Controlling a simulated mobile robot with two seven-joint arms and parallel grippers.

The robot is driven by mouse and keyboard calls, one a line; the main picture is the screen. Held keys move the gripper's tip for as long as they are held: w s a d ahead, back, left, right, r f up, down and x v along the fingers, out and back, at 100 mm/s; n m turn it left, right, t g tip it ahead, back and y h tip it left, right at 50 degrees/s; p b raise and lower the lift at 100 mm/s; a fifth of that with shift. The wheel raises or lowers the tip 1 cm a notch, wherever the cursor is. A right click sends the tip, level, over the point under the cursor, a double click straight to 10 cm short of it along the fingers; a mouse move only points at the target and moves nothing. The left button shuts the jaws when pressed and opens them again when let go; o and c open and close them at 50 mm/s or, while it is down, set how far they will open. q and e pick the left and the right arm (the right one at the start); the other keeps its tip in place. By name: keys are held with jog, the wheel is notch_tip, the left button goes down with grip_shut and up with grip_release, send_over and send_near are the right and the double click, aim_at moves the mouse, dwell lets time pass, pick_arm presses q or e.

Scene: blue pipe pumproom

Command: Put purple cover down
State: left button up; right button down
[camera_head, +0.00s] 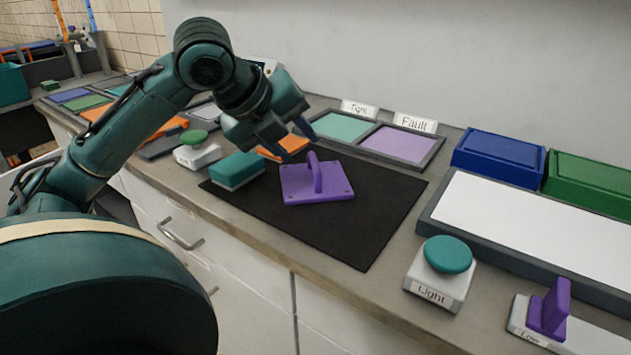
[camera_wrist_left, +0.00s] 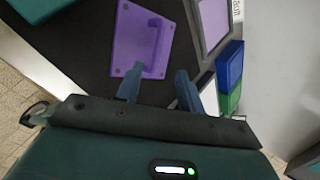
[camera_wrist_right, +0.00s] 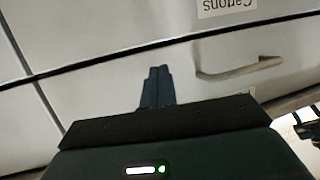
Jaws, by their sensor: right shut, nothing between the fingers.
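The purple cover (camera_head: 318,190), a flat square plate with an upright handle, lies on the black mat (camera_head: 365,235) in the head view. It also shows in the left wrist view (camera_wrist_left: 130,42), just beyond the fingertips. My left gripper (camera_head: 297,140) is above and behind the cover, with its fingers apart and nothing between them. The cover stands clear of the fingers. My right gripper (camera_wrist_right: 157,85) shows only in its own wrist view, fingers together and empty, in front of white drawer fronts.
A teal block (camera_head: 238,169) and an orange piece (camera_head: 284,148) lie by the cover. A "Light" button box (camera_head: 440,275) and a "Low" box with a purple switch (camera_head: 548,312) stand at right. Blue (camera_head: 498,160) and green (camera_head: 588,183) boxes stand behind. The mat's right part is clear.

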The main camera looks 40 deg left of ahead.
aim_at(313, 163)
pick_arm(q)
jog(key=shift+a+b+x, duration=0.15)
jog(key=shift+x, duration=1.65)
jog(key=shift+a+b+x, duration=0.1)
jog(key=shift+b+x, duration=0.05)
jog(key=shift+x, duration=1.6)
jog(key=shift+s+f, duration=0.15)
jog(key=shift+c, duration=0.4)
grip_shut()
